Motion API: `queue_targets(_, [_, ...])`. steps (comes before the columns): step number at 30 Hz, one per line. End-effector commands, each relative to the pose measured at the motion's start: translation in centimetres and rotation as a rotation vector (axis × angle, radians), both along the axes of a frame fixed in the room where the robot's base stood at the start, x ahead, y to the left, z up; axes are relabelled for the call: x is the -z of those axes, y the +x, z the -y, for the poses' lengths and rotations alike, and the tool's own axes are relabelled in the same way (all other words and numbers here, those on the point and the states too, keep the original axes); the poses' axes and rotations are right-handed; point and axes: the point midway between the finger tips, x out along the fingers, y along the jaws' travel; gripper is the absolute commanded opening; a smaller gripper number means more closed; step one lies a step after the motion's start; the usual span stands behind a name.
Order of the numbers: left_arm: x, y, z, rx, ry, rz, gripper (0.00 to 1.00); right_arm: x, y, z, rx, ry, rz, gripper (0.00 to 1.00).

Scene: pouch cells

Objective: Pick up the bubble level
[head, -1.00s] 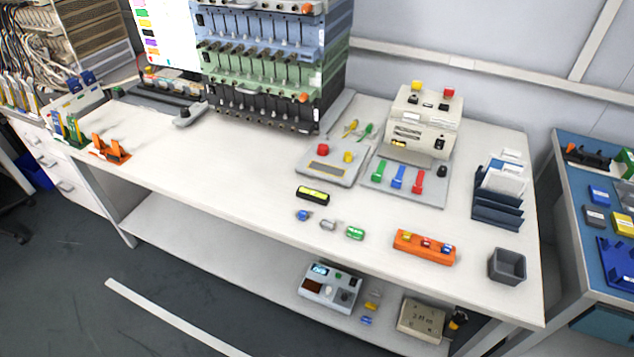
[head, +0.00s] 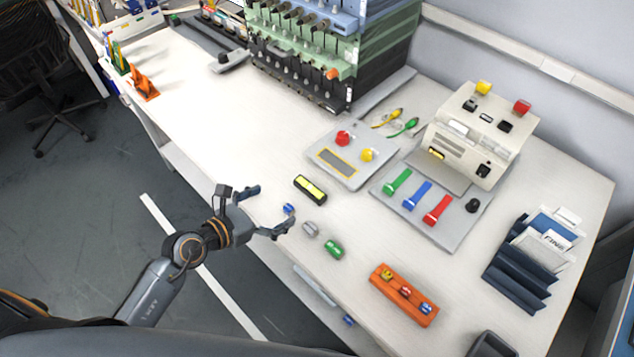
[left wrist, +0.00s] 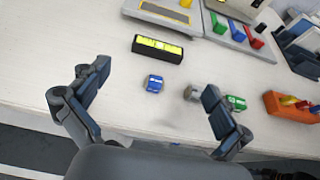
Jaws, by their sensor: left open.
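The bubble level, a short black bar with a yellow-green strip on top, lies on the white bench (head: 215,120). It shows in the head view (head: 310,189) and, in the left wrist view (left wrist: 157,48), beyond the fingertips. My left gripper (head: 273,208) is open and empty at the bench's front edge, to the left of the level and apart from it. In the left wrist view its fingers (left wrist: 155,82) are spread wide, with a small blue piece (left wrist: 154,83) seen between them. My right gripper is not in view.
A grey piece (head: 310,229), a green piece (head: 334,249) and an orange holder (head: 404,294) lie along the front. Behind the level is a grey panel (head: 335,173) with red and yellow knobs. The bench left of the level is clear.

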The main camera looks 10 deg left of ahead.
Motion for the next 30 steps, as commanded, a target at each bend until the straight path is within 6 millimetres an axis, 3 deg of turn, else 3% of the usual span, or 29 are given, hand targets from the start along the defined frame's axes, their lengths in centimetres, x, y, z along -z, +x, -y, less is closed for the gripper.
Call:
queue_targets(9, [2.3, 4.8, 3.1, -0.003, -0.005, 0.000, 1.00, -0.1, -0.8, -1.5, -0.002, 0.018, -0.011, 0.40])
queue_targets(30, [5.1, 9.9, 6.6, -0.003, -0.006, -0.003, 1.00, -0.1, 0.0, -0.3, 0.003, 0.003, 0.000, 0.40])
